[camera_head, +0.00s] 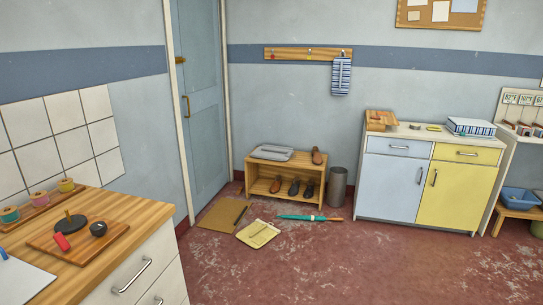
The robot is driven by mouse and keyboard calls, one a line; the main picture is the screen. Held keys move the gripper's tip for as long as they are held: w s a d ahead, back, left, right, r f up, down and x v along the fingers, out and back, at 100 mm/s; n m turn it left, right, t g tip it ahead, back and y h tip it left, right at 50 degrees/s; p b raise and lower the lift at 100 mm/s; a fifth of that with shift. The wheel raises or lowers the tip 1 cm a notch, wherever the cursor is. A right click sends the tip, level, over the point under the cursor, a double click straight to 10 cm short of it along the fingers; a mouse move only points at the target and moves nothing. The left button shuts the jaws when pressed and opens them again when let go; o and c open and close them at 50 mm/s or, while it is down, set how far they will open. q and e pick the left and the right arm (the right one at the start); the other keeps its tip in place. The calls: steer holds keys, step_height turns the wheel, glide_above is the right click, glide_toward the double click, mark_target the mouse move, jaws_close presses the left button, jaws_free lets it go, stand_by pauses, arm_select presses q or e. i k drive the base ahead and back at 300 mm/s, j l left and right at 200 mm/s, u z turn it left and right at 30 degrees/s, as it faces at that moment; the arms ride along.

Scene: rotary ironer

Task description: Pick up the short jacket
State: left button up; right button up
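I see nothing that I can make out as a short jacket. A blue-and-white striped cloth item (341,76) hangs from the right end of the wooden hook rail (308,54) on the back wall; I cannot tell exactly what it is. Neither of my grippers is in view.
A wooden counter (150,216) stands at the near left. A shoe rack (258,170) with a grey tray (272,153), a bin (337,187) and a blue-and-yellow cabinet (395,184) line the back wall. A green umbrella (300,218) and yellow paper (258,234) lie on the floor. The front floor is clear.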

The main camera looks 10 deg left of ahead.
mark_target(277, 154)
steer(key=i+z, duration=0.2)
steer(key=i, duration=1.9)
steer(key=i+u, duration=0.15)
steer(key=i, duration=0.35)
steer(key=i+l+u, duration=0.15)
steer(key=i, duration=0.35)
steer(key=i+l+u, duration=0.2)
steer(key=i, duration=0.3)
steer(key=i+l+u, duration=0.15)
steer(key=i+l, duration=0.15)
steer(key=i, duration=0.15)
